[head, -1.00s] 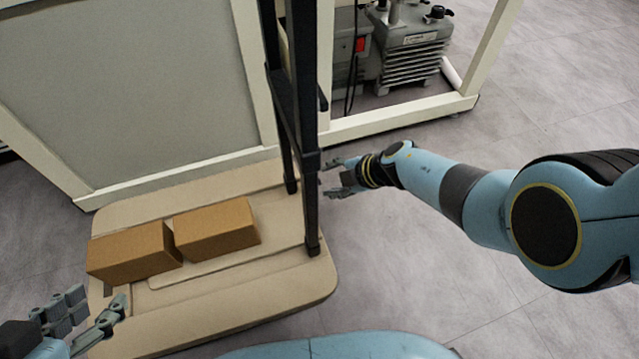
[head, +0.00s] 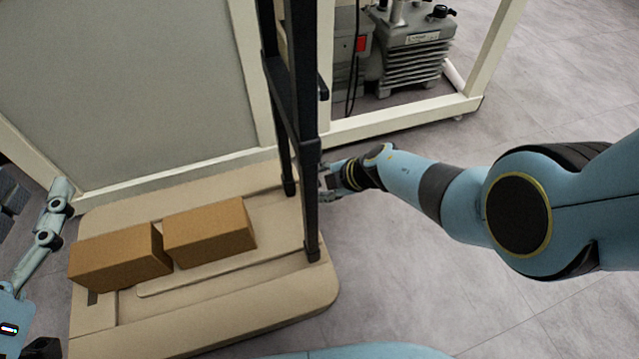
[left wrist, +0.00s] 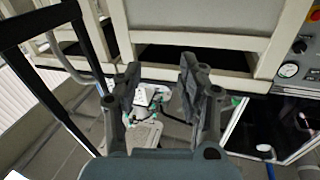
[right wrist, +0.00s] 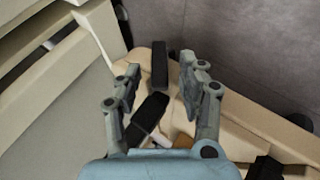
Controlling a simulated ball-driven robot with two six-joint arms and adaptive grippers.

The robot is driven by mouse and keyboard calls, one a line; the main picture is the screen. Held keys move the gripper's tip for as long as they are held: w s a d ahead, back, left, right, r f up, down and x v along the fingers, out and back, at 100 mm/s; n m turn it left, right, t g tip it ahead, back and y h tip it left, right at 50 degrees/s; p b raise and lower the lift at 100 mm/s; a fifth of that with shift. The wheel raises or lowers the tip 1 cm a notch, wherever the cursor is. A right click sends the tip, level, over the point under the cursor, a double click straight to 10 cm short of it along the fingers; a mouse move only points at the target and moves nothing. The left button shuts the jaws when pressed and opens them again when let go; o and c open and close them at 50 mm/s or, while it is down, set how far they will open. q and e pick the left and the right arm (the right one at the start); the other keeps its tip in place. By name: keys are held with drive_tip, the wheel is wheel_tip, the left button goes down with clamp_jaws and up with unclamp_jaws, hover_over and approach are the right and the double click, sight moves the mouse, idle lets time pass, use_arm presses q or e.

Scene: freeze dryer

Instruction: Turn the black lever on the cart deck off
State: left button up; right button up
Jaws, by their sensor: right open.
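The cart deck (head: 200,310) is beige and carries a black upright frame (head: 305,110). I cannot pick out the black lever for certain. In the right wrist view, two short black pieces, one farther (right wrist: 160,65) and one nearer (right wrist: 152,108), show over the beige deck (right wrist: 245,120) between and beyond my fingers; either may be part of the frame. My right gripper (head: 326,182) is open beside the frame's right upright, partly hidden by it; contact cannot be told. My left gripper (head: 36,195) is at the left edge. The left wrist view shows it open and empty (left wrist: 160,78).
Two cardboard boxes, left (head: 120,262) and right (head: 210,234), lie on the deck. A pale-framed cabinet (head: 130,90) stands behind, with a grey pump (head: 412,60) on its lower right. Floor at right (head: 420,290) is clear.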

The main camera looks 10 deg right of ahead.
use_arm(q)
drive_tip(key=shift+w+d+r+t, duration=0.1)
drive_tip(key=shift+w+r+t, duration=0.2)
drive_tip(key=shift+r, duration=0.45)
drive_tip(key=shift+w+d+r+t, duration=0.1)
drive_tip(key=shift+w+r+t, duration=0.2)
drive_tip(key=shift+r, duration=0.45)
use_arm(e)
drive_tip(key=shift+w+a+f, duration=0.15)
drive_tip(key=shift+f, duration=0.05)
clamp_jaws()
